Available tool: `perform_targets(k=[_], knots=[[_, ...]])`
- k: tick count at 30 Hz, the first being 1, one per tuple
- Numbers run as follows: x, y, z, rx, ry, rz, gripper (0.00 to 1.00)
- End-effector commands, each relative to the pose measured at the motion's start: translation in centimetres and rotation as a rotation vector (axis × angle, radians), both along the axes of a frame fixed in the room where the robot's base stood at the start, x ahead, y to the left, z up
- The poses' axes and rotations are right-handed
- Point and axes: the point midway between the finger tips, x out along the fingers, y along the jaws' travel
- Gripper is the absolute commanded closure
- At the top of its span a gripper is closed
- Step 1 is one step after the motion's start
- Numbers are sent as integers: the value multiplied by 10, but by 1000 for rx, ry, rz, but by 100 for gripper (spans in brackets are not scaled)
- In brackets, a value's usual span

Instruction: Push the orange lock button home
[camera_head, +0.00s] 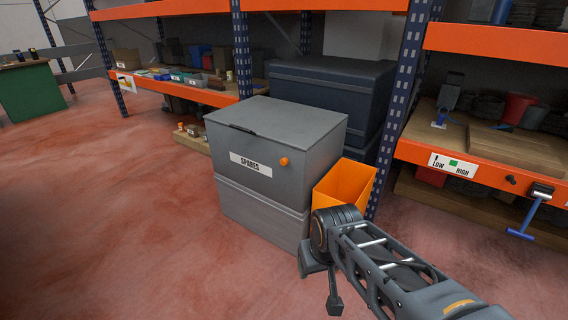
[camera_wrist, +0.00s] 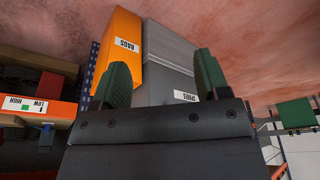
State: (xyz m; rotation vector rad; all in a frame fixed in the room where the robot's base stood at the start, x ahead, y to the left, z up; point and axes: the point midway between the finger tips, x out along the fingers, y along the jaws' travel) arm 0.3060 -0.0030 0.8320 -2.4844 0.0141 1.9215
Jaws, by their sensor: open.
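The orange lock button (camera_head: 284,161) is a small round knob on the front of the grey SPARES box (camera_head: 240,140), right of its white label. The box's lid looks down. In the wrist view, which is upside down, the grey box (camera_wrist: 168,50) and its label show between and beyond the fingers, but I cannot make out the button. My gripper (camera_wrist: 162,62) is open and empty, its two green fingers wide apart. In the head view my arm comes from the lower right and its end is in front of the box, low and right of the button.
An orange RAGS bin (camera_head: 345,183) stands right of the box; it also shows in the wrist view (camera_wrist: 122,45). Orange-beamed shelving stands behind and right, with a blue-handled lever (camera_head: 532,212) by a LOW/HIGH label. Red floor at left is clear.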

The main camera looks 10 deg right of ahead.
Motion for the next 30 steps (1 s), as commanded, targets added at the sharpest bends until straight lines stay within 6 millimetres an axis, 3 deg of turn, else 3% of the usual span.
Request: perform_targets(k=[2, 21, 30], knots=[[0, 0, 0, 0, 0, 0, 39], [0, 0, 0, 0, 0, 0, 100], [0, 0, 0, 0, 0, 0, 100]])
